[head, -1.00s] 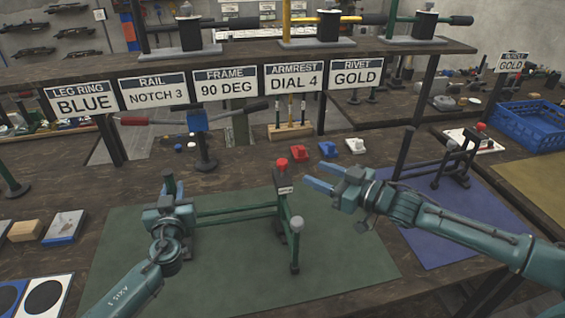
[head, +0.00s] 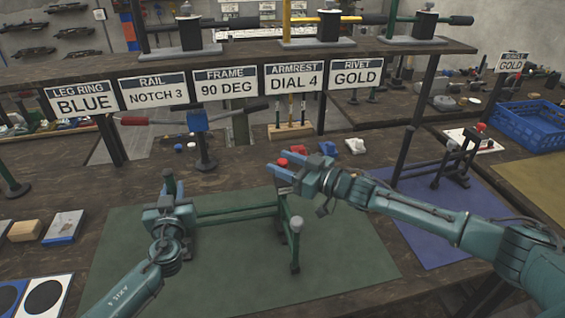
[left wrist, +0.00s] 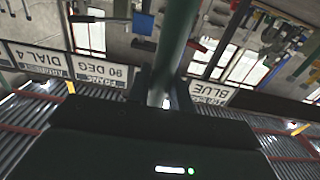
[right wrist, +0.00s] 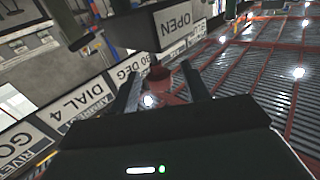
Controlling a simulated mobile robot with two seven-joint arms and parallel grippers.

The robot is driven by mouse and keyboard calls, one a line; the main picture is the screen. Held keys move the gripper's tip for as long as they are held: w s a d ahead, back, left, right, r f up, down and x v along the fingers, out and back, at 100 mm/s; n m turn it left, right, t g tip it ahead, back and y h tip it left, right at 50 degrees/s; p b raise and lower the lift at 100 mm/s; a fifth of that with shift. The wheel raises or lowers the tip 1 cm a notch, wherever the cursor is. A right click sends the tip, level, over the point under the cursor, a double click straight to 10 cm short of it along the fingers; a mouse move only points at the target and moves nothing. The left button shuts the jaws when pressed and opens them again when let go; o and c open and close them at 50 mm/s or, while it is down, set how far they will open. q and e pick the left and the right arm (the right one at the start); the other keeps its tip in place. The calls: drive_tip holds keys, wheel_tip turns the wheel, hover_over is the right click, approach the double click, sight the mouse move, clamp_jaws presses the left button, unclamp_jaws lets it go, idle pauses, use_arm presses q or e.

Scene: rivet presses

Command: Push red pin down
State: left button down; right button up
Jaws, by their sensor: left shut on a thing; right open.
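The red pin (head: 282,162) sits on top of the upright post of the green frame (head: 240,212) on the green mat. In the right wrist view the red pin (right wrist: 160,75) shows between the fingers, below a tag reading OPEN (right wrist: 180,20). My right gripper (head: 287,170) is open, with its fingers at the pin's height around or beside it; contact cannot be told. My left gripper (head: 170,190) is shut on the frame's left end, and in the left wrist view its fingers (left wrist: 162,92) close around a green tube (left wrist: 174,45).
A red block and a white block (head: 355,146) lie behind the right arm. A blue mat (head: 430,240) with a dark frame (head: 455,160) lies to the right. A sign shelf (head: 220,62) runs across the back. The green mat's front (head: 240,285) is clear.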

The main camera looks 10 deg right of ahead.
drive_tip(key=shift+w+a, duration=0.2)
drive_tip(key=shift+w, duration=0.05)
drive_tip(key=shift+c, duration=0.4)
clamp_jaws()
